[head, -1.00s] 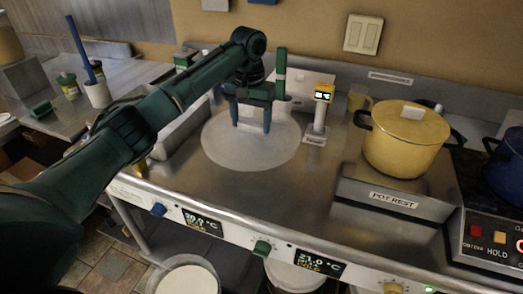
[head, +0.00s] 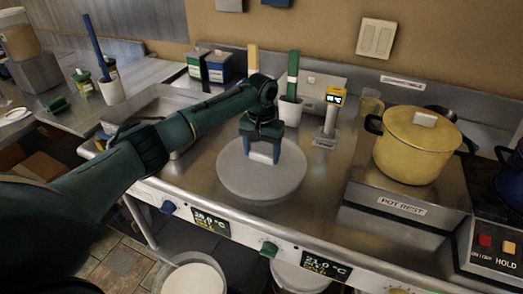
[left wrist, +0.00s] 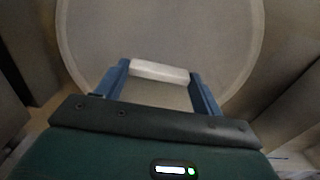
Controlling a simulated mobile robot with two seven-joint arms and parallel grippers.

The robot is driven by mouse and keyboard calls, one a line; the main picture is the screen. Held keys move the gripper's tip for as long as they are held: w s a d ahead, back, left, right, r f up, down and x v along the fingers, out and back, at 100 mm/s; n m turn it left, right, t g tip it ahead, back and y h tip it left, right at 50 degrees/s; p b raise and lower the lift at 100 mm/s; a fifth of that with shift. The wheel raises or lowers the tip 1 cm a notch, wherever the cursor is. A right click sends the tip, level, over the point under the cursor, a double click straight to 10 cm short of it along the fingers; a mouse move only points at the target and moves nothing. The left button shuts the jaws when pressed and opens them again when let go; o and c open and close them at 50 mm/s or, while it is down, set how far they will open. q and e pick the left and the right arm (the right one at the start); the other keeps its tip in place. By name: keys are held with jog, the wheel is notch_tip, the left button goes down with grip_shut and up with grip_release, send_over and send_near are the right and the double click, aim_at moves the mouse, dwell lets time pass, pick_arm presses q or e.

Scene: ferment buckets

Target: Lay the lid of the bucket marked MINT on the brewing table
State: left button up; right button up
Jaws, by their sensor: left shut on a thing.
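A round pale grey lid (head: 238,180) is over the front middle of the steel brewing table (head: 320,235). Its white bar handle (left wrist: 160,71) is between the two blue fingers of my left gripper (head: 262,154), which is shut on it. The left wrist view shows the lid (left wrist: 160,30) filling the space beyond the fingers. The lid looks level; I cannot tell whether it touches the table. Below the front edge, a white bucket (head: 195,279) and another bucket (head: 300,278) show in part. No MINT marking is readable. My right gripper is not in view.
A yellow pot (head: 412,150) stands on the pot rest at the right. A yellow-topped gauge stand (head: 330,115) and a white cup with a green-handled tool (head: 290,110) stand behind the lid. A steel basin (head: 150,105) is at the left. The tabletop right of the lid is clear.

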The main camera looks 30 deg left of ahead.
aim_at(262, 155)
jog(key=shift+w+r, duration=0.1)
pick_arm(q)
jog(key=o, duration=1.1)
jog(key=shift+f, duration=0.1)
jog(key=shift+c, duration=0.2)
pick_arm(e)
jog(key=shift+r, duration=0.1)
pick_arm(q)
notch_tip(262, 155, up, 12)
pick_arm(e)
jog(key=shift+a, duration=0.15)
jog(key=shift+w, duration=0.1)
